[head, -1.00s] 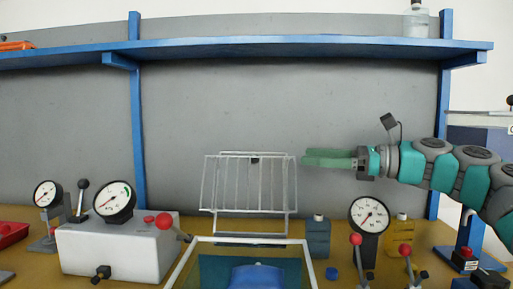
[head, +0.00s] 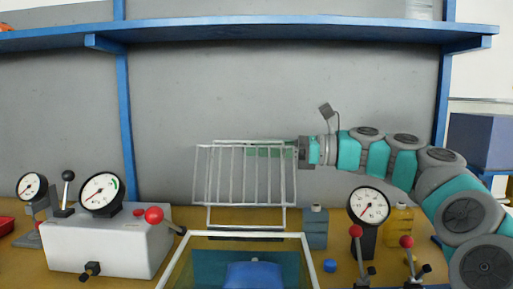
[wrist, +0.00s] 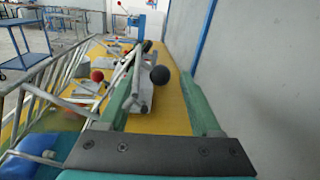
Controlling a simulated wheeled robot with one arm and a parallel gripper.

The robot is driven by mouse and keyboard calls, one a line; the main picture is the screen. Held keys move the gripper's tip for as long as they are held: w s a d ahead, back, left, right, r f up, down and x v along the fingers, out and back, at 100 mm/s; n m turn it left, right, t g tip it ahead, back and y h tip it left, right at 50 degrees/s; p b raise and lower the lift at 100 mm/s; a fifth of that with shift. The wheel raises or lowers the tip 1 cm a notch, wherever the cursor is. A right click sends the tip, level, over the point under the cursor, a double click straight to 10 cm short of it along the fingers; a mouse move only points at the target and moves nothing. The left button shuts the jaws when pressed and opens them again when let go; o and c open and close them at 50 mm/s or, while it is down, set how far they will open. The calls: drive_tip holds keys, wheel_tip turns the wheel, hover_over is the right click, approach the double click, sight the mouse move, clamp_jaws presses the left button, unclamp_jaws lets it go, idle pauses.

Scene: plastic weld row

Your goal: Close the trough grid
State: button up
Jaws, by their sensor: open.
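The trough grid (head: 241,176) is a pale metal frame with several bars. It stands raised and nearly upright at the back of the trough (head: 170,270), a white-rimmed basin with a blue object inside. My gripper (head: 268,150) comes from the right, and its green fingers are partly hidden behind the upper part of the grid. In the wrist view the two green fingers (wrist: 160,100) are spread apart with nothing held between them. The grid shows at the left of that view (wrist: 60,75), beside the left finger. I cannot tell whether they touch.
A white box with a gauge and red-knobbed lever (head: 110,240) stands left of the trough. A gauge (head: 368,207), red-knobbed levers and a yellow container (head: 398,226) stand to the right. A blue shelf (head: 280,32) runs above; a grey wall is behind.

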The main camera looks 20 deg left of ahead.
drive_tip(key=shift+a, duration=0.4)
drive_tip(key=shift+r, duration=0.1)
clamp_jaws()
drive_tip(key=shift+d, duration=0.1)
drive_tip(key=shift+r, duration=0.2)
idle(0.8)
